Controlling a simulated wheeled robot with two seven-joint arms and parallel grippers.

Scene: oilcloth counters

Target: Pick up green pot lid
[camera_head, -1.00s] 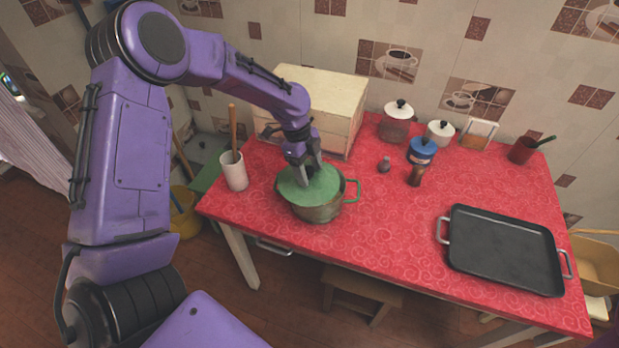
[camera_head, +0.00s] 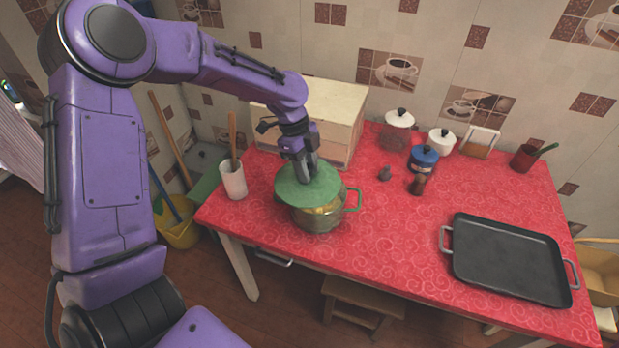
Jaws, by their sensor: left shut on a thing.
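The round green pot lid (camera_head: 321,190) is raised off the pot and sits a little above its rim, shifted to the left. My left gripper (camera_head: 305,173) is shut on the lid at its top middle, from above; its fingertips hide the knob. The pot (camera_head: 322,220) stands on the red counter below, with a green handle showing on its right. Part of its yellowish inside shows under the lid's edge. My right gripper is not in view.
A white cup with wooden utensils (camera_head: 233,180) stands left of the pot, and a cream wooden box (camera_head: 325,112) behind it. Jars (camera_head: 398,130) and small shakers (camera_head: 417,185) stand at the back. A black tray (camera_head: 508,258) lies at the right. The red counter (camera_head: 385,250) is clear between pot and tray.

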